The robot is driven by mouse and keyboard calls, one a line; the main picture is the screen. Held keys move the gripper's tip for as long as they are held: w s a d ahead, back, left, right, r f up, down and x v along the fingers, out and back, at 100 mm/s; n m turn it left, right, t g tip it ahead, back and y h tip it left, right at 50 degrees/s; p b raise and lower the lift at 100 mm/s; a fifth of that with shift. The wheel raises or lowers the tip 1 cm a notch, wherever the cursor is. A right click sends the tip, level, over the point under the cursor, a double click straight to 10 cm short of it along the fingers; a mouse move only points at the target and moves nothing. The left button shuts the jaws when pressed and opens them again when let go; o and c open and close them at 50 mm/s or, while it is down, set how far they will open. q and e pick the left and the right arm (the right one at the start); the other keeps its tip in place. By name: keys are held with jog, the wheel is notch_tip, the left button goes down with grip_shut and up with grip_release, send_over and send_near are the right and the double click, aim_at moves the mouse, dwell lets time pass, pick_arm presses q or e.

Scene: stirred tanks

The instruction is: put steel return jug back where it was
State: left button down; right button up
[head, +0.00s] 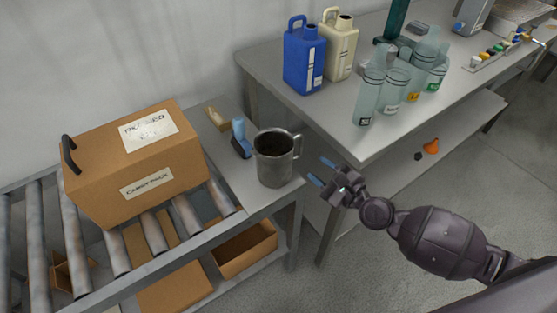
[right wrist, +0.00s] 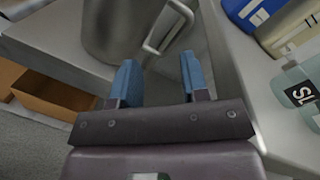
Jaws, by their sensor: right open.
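The steel return jug (head: 273,161) stands upright on the grey end plate of the roller bench in the head view, its handle facing right. In the right wrist view the jug (right wrist: 112,32) is at the top, its handle (right wrist: 170,28) beyond my fingertips. My right gripper (head: 324,173) is open with blue fingers, just right of the jug and apart from it. It is empty in the right wrist view (right wrist: 157,80). My left gripper is not in view.
A cardboard box (head: 135,165) sits on the rollers left of the jug. A blue-handled brush (head: 240,138) lies behind it. The table (head: 350,135) at right holds a blue can (head: 304,58), a cream can (head: 338,45) and several clear bottles. An open carton (head: 243,250) is below.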

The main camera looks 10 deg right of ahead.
aim_at(302, 144)
jog(key=w+m, duration=0.3)
jog(key=w+a+m+t+h, duration=0.1)
jog(key=w+m, duration=0.2)
jog(key=w+m+h, duration=0.1)
jog(key=w+m, duration=0.2)
jog(key=shift+w+a+f+m, duration=0.2)
jog(key=shift+a+f+m, duration=0.05)
jog(key=shift+m, duration=0.05)
jog(key=shift+x, duration=0.8)
jog(key=shift+d, duration=0.1)
jog(key=shift+c, duration=0.4)
grip_shut()
jog(key=shift+r, duration=0.1)
